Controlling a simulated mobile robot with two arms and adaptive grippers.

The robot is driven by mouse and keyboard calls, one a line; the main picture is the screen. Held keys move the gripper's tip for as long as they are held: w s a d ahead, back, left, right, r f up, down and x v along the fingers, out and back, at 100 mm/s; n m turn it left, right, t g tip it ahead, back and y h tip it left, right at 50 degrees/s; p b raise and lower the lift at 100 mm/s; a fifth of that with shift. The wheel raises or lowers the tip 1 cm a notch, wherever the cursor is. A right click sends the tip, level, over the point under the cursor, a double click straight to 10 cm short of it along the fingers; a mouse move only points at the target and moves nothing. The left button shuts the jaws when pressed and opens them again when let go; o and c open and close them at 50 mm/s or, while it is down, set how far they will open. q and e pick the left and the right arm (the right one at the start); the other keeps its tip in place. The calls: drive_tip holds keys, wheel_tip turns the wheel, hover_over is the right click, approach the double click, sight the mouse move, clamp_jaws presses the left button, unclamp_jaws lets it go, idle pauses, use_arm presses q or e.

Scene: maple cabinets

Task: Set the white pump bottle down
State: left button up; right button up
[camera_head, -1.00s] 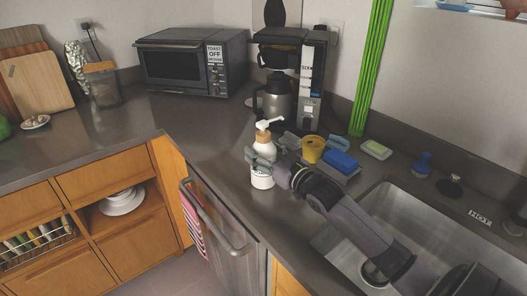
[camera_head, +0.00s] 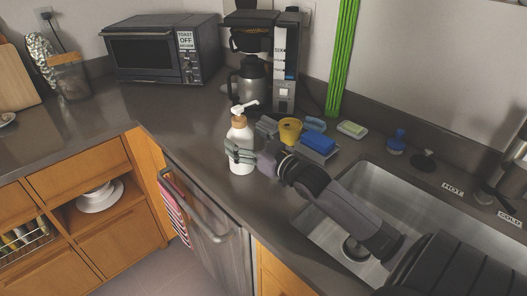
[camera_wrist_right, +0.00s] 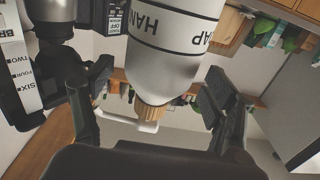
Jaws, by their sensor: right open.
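The white pump bottle (camera_head: 240,135) has a tan collar and a white pump head. In the head view it stands upright on the dark counter (camera_head: 190,135), near the front edge. My right gripper (camera_head: 241,152) is at the lower half of the bottle, its fingers open. In the right wrist view the bottle (camera_wrist_right: 175,60) appears upside down, with dark lettering, between the two spread fingers of my right gripper (camera_wrist_right: 157,82). A gap shows between the bottle and the right-hand finger. My left gripper is out of view.
A coffee maker (camera_head: 285,65) and toaster oven (camera_head: 150,50) stand behind. A yellow cup (camera_head: 289,131), a blue sponge (camera_head: 318,143) and a green-and-white sponge (camera_head: 352,129) lie right of the bottle. The sink (camera_head: 375,190) is further right. Counter left of the bottle is clear.

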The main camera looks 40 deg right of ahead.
drive_tip(key=s, duration=0.9)
drive_tip(key=shift+s+d+b, duration=0.25)
drive_tip(key=shift+d+b, duration=0.1)
drive_tip(key=shift+b, duration=0.1)
